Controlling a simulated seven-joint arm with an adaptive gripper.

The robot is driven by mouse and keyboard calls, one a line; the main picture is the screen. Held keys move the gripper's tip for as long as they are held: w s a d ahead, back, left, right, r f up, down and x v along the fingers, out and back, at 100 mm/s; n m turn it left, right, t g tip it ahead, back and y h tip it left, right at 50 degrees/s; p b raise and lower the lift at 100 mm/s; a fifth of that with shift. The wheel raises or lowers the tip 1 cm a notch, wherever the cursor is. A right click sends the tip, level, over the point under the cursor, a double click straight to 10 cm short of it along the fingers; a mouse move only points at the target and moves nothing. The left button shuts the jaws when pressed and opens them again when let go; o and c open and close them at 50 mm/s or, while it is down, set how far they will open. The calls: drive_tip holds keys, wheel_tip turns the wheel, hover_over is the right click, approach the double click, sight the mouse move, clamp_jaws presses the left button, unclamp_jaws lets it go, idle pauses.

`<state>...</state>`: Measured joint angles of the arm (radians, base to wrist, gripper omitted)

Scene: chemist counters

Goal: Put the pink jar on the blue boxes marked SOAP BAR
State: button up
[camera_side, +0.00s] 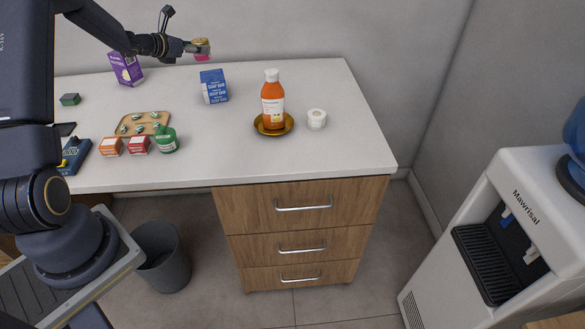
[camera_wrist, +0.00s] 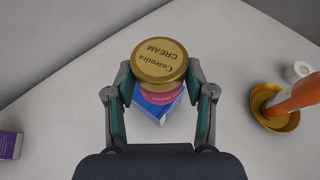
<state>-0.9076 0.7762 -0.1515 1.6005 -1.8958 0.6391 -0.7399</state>
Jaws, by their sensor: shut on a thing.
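The pink jar (camera_side: 202,57) with a gold lid is in my gripper (camera_side: 201,48), held in the air above the counter in the side view. In the wrist view the gold lid reads "Cozemira CREAM" on the jar (camera_wrist: 160,66), and my gripper (camera_wrist: 160,92) has a finger on each side of it. The blue boxes marked SOAP BAR (camera_side: 214,87) stand stacked on the counter, below the jar's height. In the wrist view the blue boxes (camera_wrist: 152,112) show under the jar, partly hidden by it. I cannot tell the exact gap between jar and boxes.
An orange bottle (camera_side: 272,102) stands in a gold dish (camera_side: 259,128), right of the boxes, beside a white roll-like jar (camera_side: 316,119). A purple box (camera_side: 126,69) stands at the back left. A tray (camera_side: 131,122), small boxes and a green jar (camera_side: 165,140) are at front left.

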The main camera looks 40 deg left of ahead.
sight(204, 57)
drive_tip(key=w+f, duration=0.1)
drive_tip(key=w+a+f, duration=0.1)
drive_tip(key=f, duration=0.1)
drive_tip(key=w+f, duration=0.1)
drive_tip(key=shift+w+a+f, duration=0.15)
drive_tip(key=shift+a+f, duration=0.15)
drive_tip(key=shift+a, duration=0.1)
drive_tip(key=shift+f, duration=1.45)
drive_tip(key=o, duration=1.2)
drive_tip(key=shift+f, duration=0.15)
